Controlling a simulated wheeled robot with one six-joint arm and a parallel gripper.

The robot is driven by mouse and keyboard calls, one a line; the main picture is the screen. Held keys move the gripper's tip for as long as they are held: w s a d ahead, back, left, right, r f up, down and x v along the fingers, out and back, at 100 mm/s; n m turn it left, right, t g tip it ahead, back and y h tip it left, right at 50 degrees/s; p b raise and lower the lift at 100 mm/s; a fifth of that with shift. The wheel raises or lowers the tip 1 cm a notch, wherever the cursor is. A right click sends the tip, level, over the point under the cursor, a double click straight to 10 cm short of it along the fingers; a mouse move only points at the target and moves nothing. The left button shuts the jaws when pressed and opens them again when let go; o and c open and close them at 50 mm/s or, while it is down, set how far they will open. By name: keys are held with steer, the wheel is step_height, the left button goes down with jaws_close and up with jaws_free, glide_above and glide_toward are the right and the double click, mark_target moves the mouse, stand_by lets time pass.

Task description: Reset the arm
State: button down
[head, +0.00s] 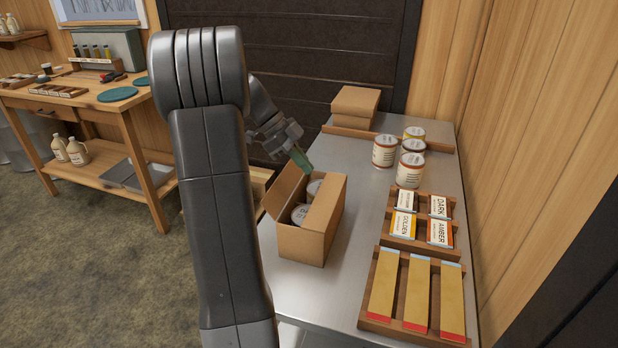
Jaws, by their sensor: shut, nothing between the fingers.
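My arm rises in front of the head camera and bends over toward the steel table. My gripper (302,160) is shut and empty, with its greenish fingertips just above the far end of an open cardboard box (301,242). I cannot tell whether the tips touch the box flap. The box stands on the table with cans (300,214) inside. My arm hides part of the scene behind it.
Several labelled cans (384,151) stand at the back of the steel table (352,215). Flat boxes (355,101) lie behind. A label rack (420,250) and strips (417,290) are at right. A wooden bench (140,120) stands at left.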

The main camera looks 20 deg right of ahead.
steer(key=v, duration=0.6)
steer(key=shift+w+f, duration=0.1)
steer(key=shift+f, duration=0.1)
